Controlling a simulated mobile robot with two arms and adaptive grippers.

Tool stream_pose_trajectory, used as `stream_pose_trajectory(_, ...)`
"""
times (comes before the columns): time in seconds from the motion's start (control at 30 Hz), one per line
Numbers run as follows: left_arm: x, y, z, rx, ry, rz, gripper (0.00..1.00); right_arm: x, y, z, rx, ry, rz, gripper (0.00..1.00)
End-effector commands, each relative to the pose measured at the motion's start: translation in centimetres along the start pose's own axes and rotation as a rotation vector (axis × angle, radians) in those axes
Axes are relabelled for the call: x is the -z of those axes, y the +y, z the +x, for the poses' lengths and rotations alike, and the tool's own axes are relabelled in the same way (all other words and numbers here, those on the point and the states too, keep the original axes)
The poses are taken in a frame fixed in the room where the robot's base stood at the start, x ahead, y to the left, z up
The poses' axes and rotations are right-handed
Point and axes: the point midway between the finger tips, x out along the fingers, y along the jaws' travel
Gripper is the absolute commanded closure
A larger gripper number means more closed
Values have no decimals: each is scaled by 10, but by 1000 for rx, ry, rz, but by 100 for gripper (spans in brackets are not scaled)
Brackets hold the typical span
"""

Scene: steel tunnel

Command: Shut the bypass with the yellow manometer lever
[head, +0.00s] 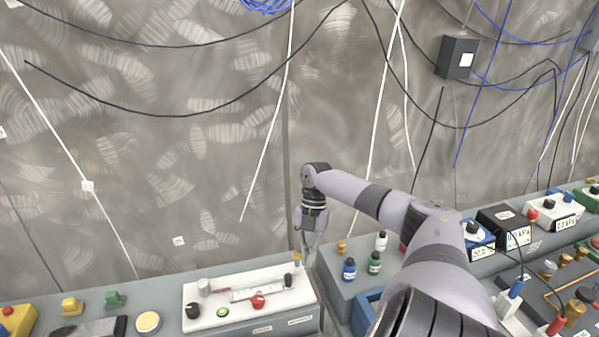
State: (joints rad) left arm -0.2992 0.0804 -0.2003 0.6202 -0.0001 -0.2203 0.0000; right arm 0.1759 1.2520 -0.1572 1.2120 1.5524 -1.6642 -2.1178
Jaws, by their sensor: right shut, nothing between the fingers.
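My right gripper (308,247) hangs pointing down near the middle of the head view, above the back right end of the white panel. It is shut and empty. A small tan or yellow piece (297,258) shows right beside its fingertips; I cannot tell whether they touch. Boxes with displays, some reading kPa, stand at the right: a blue one (479,240), a black one (507,226) and a white one (553,212). Brass-coloured valve parts (567,260) sit in front of them. I cannot make out which part is the yellow manometer lever or how it is turned. My left gripper is out of view.
The white panel (235,318) carries knobs and a red part (258,301). Small bottles, blue (349,268) and green (375,262), stand right of the gripper. A yellow box (17,321) is at far left. Cables hang along the wall. My right arm hides the bench's middle right.

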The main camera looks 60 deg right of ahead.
Motion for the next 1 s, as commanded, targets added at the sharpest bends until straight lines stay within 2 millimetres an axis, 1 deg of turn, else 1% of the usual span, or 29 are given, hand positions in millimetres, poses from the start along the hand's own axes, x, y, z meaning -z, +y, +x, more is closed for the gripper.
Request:
stream_pose_trajectory(0.1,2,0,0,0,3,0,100,-3,0,-1,29,2,-96,100)
stream_pose_trajectory(0.5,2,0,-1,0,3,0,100,-11,-3,-4,31,1,-93,100)
stream_pose_trajectory(1.0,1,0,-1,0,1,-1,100,-12,-3,-4,31,1,-94,100)
